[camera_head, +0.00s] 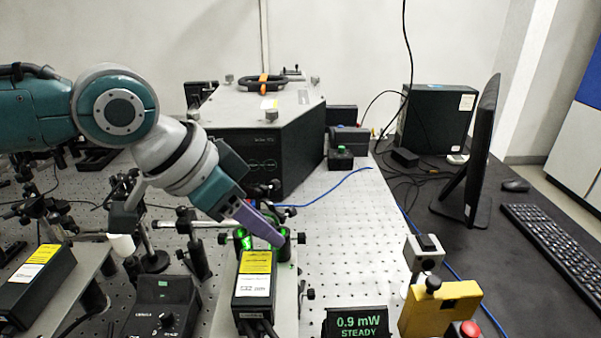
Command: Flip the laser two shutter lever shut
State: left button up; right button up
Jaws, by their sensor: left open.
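My left gripper (268,228) reaches in from the left, its purple fingers angled down to the right. They are just behind the front end of a black laser box (256,285) with yellow and white "532 nm" labels. The fingers overlap in this view, and the gap between them is hidden. Green light glows on the black optic mounts (244,240) beside and below the fingertips. The shutter lever cannot be made out; the fingers cover that area. A second labelled black laser box (36,282) lies at the left. My right gripper is out of view.
A power display (358,323) reads 0.9 mW STEADY. A yellow block (440,308) with a red button stands to its right. A dark controller with a knob (162,306) sits left of the centre laser. A large spectrometer housing (262,135) stands behind. Bare breadboard (345,235) lies right of the gripper.

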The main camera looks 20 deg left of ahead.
pick_arm(q)
jog(key=v, duration=0.9)
jog(key=shift+r, duration=0.1)
